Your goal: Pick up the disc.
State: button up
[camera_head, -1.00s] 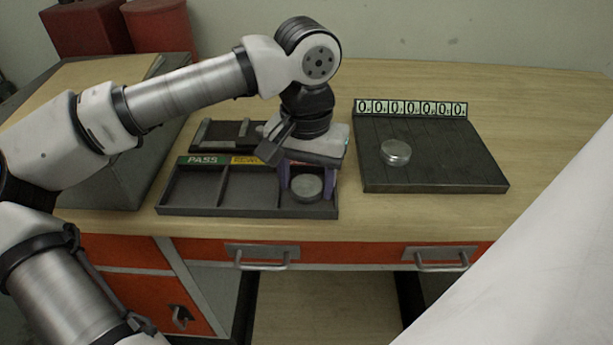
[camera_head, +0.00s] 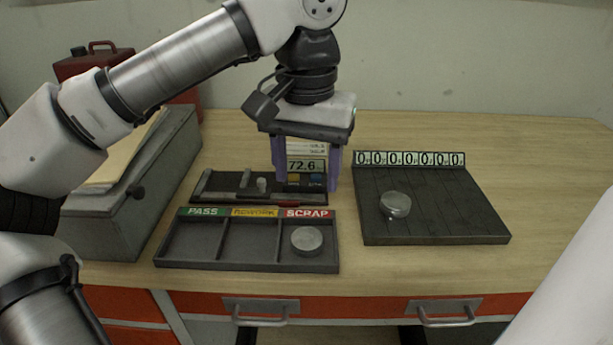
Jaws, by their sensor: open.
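A round grey metal disc (camera_head: 307,240) lies flat in the SCRAP compartment, the right one of the three-part tray (camera_head: 190,265). A second, shinier metal disc (camera_head: 395,205) sits on the dark slatted plate (camera_head: 450,225) at the right. My gripper (camera_head: 307,178) points down above and behind the tray, with its purple fingers apart and no disc between them. A gauge display reading 72.6 (camera_head: 306,165) shows between the fingers.
A dark fixture (camera_head: 225,188) stands behind the tray, below my gripper. A grey box (camera_head: 150,200) is at the left, with a red can (camera_head: 100,65) behind it. A row of digits (camera_head: 410,159) edges the plate. The table's right side is clear.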

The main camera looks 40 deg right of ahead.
aim_at(393, 204)
jog(key=z, duration=1.35)
